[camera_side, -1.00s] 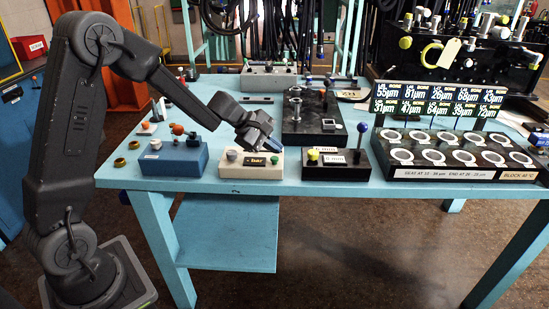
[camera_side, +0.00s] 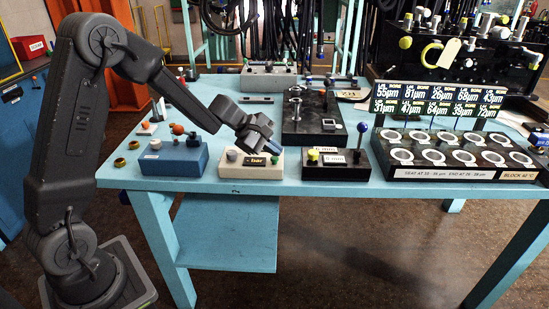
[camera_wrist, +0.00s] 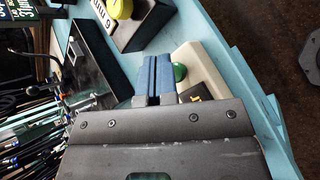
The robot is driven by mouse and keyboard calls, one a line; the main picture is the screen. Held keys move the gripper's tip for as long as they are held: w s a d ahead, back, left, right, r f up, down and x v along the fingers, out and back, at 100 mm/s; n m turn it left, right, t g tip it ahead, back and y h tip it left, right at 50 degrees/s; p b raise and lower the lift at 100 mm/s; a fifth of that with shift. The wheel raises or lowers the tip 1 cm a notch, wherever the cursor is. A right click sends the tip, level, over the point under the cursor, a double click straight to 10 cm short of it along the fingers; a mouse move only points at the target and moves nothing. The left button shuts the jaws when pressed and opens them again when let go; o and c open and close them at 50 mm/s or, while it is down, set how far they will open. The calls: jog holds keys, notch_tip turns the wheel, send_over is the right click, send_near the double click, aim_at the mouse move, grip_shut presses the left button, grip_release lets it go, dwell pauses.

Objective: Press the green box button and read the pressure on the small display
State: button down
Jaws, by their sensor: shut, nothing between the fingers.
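The cream box (camera_side: 236,172) stands at the table's front edge. Its dark display (camera_side: 262,160) shows a dash and "bar"; no pressure number is legible. A grey knob (camera_side: 232,154) sits at its left. The green button shows clearly in the wrist view (camera_wrist: 180,72), on the box beside the display (camera_wrist: 194,93); in the side view it is mostly hidden by my gripper. My gripper (camera_side: 274,152) is shut and empty, tilted down over the box's right end. Its blue fingers (camera_wrist: 152,76) are just beside the button in the wrist view; I cannot tell whether they touch it.
A blue box (camera_side: 180,163) stands left of the cream box. A black box (camera_side: 340,172) with a yellow button and blue-topped lever stands right. Behind are a black fixture (camera_side: 300,132) and a long grey control box (camera_side: 268,82). A ring tray (camera_side: 440,174) is farther right.

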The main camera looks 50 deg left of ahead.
aim_at(274, 159)
jog(key=shift+f, duration=0.55)
dwell(0.4)
jog(key=shift+r, duration=0.15)
dwell(0.3)
jog(key=shift+r, duration=0.85)
jog(key=shift+r, duration=2.5)
